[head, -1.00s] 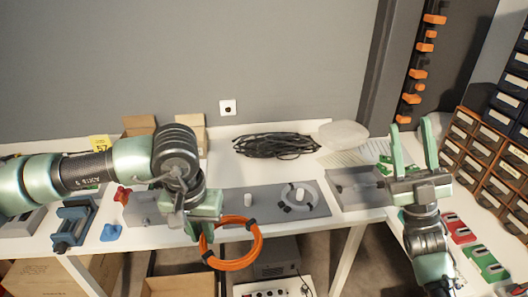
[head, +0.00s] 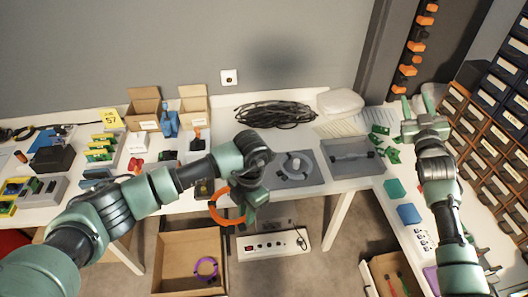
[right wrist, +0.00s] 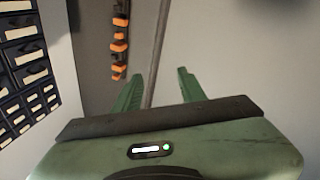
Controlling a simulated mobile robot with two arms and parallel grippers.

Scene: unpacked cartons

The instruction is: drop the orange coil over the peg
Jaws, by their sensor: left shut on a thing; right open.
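The orange coil (head: 216,212) hangs tilted from my left gripper (head: 243,205), which is shut on it. In the head view the coil overlaps the table's front edge, left of and in front of the grey board (head: 318,179). A pale peg (head: 295,164) on that board has a grey coil (head: 284,171) around it. My left wrist hides the board's left part, so I cannot see another peg there. My right gripper (head: 419,105) is open and empty above the right side of the table. Its two green fingers also show apart in the right wrist view (right wrist: 158,85).
A bundle of black cable (head: 275,114) lies behind the board. A grey tray (head: 350,172) with a dark part stands right of it. Small cartons (head: 144,108) stand at the back left. Drawer cabinets (head: 490,130) bound the right. A floor carton (head: 180,250) holds a purple coil (head: 206,268).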

